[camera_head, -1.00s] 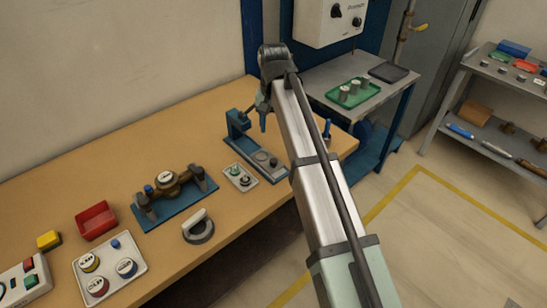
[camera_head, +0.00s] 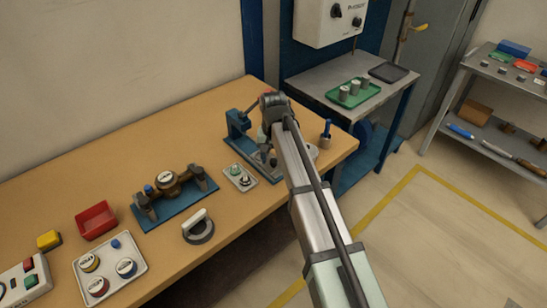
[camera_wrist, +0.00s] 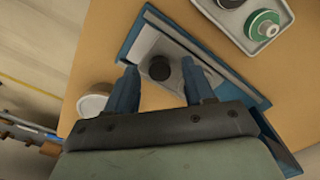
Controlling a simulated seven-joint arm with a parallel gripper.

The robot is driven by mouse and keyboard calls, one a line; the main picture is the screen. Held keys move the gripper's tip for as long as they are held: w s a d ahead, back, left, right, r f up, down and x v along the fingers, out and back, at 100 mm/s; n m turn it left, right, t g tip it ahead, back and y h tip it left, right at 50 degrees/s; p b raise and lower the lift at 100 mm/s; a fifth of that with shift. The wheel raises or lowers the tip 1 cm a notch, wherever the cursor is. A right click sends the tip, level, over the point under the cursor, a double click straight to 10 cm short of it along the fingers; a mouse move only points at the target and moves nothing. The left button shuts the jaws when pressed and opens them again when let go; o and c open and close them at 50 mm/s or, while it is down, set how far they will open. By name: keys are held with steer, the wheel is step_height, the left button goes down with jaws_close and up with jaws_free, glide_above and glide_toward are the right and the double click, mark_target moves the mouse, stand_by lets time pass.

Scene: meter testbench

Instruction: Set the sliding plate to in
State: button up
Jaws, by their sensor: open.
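The sliding plate (camera_wrist: 146,43) is a grey strip with a black round knob (camera_wrist: 159,68), set in a blue base (camera_wrist: 138,22) with side rails. In the head view the base (camera_head: 240,147) stands near the right end of the bench, and my arm covers most of the plate. My gripper (camera_wrist: 158,66) is open above the plate. Its two blue fingers show on either side of the knob in the wrist view, with gaps between them and the knob. I cannot tell how far above the knob the fingertips are. Nothing is held.
A small tray with a green knob (camera_wrist: 263,24) lies close beside the base. A white round piece (camera_wrist: 92,104) and a blue-topped tool (camera_head: 327,131) are near the bench's right end. A blue fixture with a brass meter (camera_head: 170,183) stands further left. The bench front is partly clear.

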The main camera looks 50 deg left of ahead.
steer(key=shift+f, duration=0.3)
steer(key=shift+c, duration=0.2)
jaws_close()
stand_by(0.3)
